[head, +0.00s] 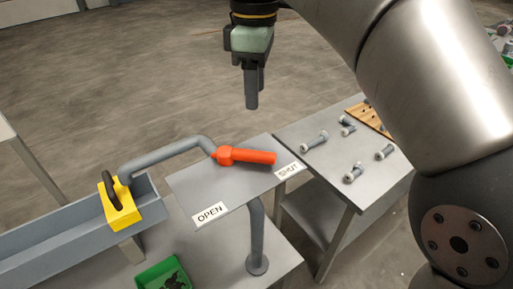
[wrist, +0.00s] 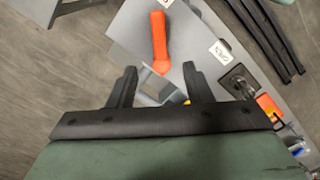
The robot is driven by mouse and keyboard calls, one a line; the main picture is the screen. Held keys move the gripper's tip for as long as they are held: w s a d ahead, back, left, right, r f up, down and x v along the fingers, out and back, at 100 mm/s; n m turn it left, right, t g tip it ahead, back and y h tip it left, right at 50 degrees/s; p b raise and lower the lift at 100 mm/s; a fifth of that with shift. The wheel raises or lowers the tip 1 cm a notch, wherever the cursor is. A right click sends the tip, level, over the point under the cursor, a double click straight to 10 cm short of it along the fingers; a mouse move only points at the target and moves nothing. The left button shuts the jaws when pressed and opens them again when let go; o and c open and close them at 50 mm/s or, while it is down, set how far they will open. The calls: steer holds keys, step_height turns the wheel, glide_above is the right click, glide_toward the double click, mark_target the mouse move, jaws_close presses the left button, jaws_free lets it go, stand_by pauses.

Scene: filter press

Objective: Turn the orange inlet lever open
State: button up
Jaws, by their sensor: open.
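The orange inlet lever (head: 247,156) sits over a grey plate (head: 222,187) and points right, its tip near the SHUT label (head: 289,170). The OPEN label (head: 210,214) is at the plate's front left corner. In the wrist view the lever (wrist: 159,42) lies ahead of the fingertips, with a white label (wrist: 220,52) to its right. My gripper (head: 252,105) hangs above and behind the lever, apart from it.
A grey pipe (head: 165,153) runs from the lever to a trough (head: 70,232) with a yellow block (head: 121,208). A green bin (head: 163,276) stands at the front. Several bolts (head: 314,142) lie on the right table (head: 330,170). The space above the plate is clear.

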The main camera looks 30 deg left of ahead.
mark_target(257, 153)
step_height(257, 153, down, 15)
steer(key=shift+w+d+r+b, duration=0.1)
steer(key=shift+w+r+b, duration=0.1)
steer(key=shift+b, duration=0.4)
jaws_close()
